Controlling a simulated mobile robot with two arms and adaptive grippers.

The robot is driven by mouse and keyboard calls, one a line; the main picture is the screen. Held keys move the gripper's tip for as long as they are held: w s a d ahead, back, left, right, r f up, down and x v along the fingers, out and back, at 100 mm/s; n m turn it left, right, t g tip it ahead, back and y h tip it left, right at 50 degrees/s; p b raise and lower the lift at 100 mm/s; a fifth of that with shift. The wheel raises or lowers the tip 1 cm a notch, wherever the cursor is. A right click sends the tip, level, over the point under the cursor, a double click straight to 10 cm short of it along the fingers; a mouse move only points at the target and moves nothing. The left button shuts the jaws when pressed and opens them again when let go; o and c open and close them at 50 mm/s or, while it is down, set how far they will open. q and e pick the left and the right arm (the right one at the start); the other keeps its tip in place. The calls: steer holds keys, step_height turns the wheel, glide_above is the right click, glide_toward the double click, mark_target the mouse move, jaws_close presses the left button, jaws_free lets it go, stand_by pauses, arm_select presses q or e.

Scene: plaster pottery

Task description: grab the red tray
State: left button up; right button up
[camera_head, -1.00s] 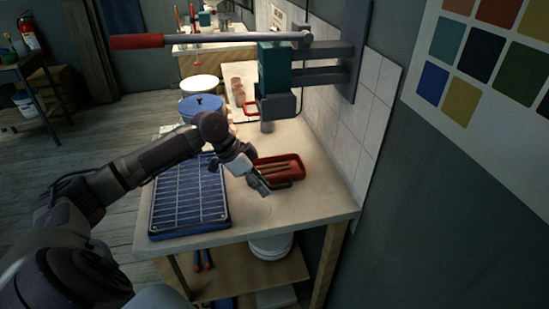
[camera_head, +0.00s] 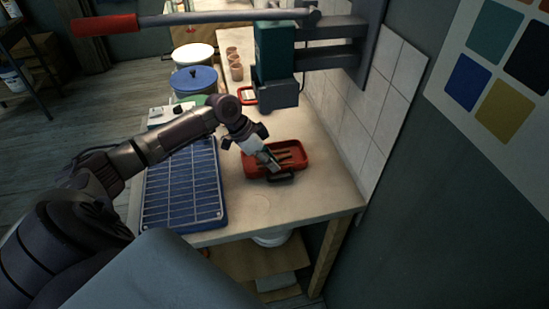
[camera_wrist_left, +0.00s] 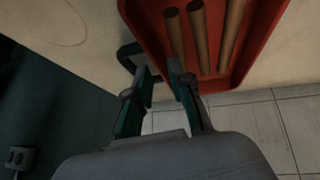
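The red tray (camera_head: 300,165) lies on the worktable, holding brown sticks (camera_head: 289,156) and with a dark handle (camera_head: 281,177) on its near side. In the left wrist view the red tray (camera_wrist_left: 262,55) is at the top, its dark handle (camera_wrist_left: 128,56) beside it. My left gripper (camera_head: 271,163) is at the tray's near left part. In the left wrist view the left gripper (camera_wrist_left: 158,70) is open, one finger by the handle and the other overlapping the tray's edge. Whether the fingers touch the tray cannot be told. My right gripper is not in view.
A blue rack (camera_head: 185,185) lies left of the tray. A green press with a red-gripped lever (camera_head: 275,60) stands behind it. A tiled wall (camera_head: 365,125) borders the table on the right. Blue-lidded (camera_head: 194,78) and white-lidded buckets (camera_head: 193,53) stand farther back. The near tabletop is bare.

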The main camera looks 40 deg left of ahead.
arm_select(q)
steer(key=shift+x, duration=1.15)
steer(key=shift+r, duration=0.1)
jaws_close()
